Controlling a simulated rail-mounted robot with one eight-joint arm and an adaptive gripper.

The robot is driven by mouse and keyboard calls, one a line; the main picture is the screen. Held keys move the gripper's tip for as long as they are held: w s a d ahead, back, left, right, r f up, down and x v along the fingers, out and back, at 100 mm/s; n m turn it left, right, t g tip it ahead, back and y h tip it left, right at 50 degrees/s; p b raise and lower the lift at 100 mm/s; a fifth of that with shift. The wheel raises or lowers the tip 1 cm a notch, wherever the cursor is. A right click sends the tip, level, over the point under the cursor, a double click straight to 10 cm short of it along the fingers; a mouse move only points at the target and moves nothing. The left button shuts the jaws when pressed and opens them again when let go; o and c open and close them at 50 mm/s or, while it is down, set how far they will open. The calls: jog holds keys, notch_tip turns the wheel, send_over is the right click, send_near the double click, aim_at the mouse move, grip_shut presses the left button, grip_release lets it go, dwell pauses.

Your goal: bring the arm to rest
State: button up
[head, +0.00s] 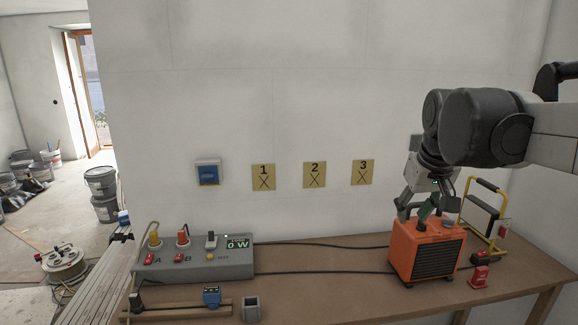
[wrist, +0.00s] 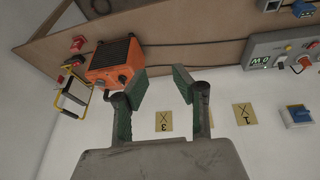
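My gripper (head: 424,212) is at the right of the head view, at the end of my bent arm. It overlaps the top of the orange heater (head: 427,254); whether it touches it cannot be told from that view. In the wrist view my gripper (wrist: 160,86) has its two green-padded fingers apart with nothing between them. There the heater (wrist: 112,62) stands left of the fingers, apart from them, and the wall shows behind.
The workbench (head: 340,290) carries a grey power panel (head: 200,266) reading 0 W, a blue device (head: 211,297), a grey cup (head: 251,308), a yellow-framed work lamp (head: 482,218) and a red switch (head: 479,276). Dark cables cross it. Numbered wall plates (head: 314,175) hang above. The front middle is clear.

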jog(key=s+a+f+t, duration=0.1)
jog(key=s+a+f, duration=0.2)
jog(key=s+f, duration=0.3)
jog(key=s+a+f+t, duration=0.1)
jog(key=s+a+f, duration=0.2)
jog(key=s, duration=1)
notch_tip(320, 180, down, 4)
jog(key=shift+r+m+t, duration=0.15)
jog(key=shift+m+t, duration=0.15)
jog(key=shift+t, duration=0.1)
